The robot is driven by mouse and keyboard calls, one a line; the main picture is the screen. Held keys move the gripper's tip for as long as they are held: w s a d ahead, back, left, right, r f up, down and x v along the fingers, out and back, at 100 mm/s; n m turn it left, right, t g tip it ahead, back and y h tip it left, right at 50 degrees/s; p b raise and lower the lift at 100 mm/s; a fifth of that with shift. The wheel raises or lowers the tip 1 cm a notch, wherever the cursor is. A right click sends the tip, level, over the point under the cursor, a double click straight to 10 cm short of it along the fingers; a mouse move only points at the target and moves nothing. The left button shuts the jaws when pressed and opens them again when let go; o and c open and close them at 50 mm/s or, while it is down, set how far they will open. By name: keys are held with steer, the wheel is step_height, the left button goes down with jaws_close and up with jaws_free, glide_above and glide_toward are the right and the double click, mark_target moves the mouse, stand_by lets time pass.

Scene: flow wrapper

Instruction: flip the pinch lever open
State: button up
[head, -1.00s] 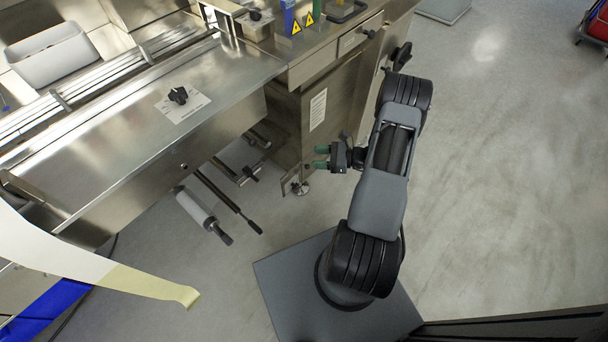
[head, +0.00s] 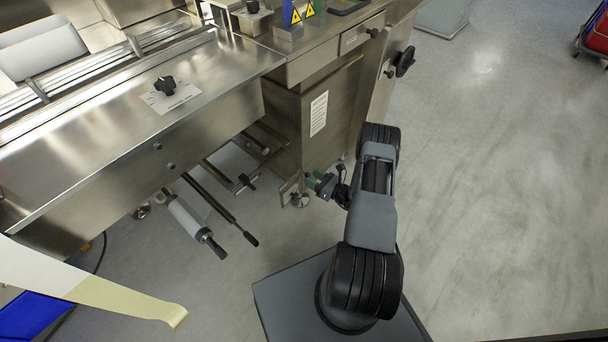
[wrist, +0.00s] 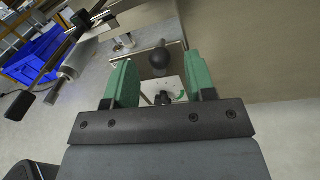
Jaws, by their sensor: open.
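In the wrist view a dark ball knob (wrist: 159,58) shows between and beyond my green fingertips. It looks like the end of the pinch lever, whose arm is mostly foreshortened. Below it in that view is a pale plate (wrist: 176,84) with a black knob (wrist: 163,98) and a green arc mark. My gripper (wrist: 160,82) is open and empty, and no contact with the ball knob is visible. In the head view my gripper (head: 315,181) is low beside the steel cabinet's lower edge; the lever cannot be made out clearly there.
A pale roller (head: 187,218) and a rod with a black handle (head: 225,212) stick out below the steel machine (head: 130,160), left of my gripper. A cabinet panel (head: 325,125) stands close behind it. Film web (head: 100,290) hangs at lower left.

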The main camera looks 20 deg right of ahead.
mark_target(305, 173)
steer(key=shift+b+x, duration=0.4)
steer(key=shift+x, duration=2)
steer(key=c, duration=0.9)
steer(key=shift+w+d+f+m+b, duration=0.1)
steer(key=shift+d+f+m+b, duration=0.15)
steer(key=shift+m+b, duration=0.3)
steer(key=shift+d+r+m, duration=0.1)
steer(key=shift+m, duration=0.25)
steer(key=o, duration=0.9)
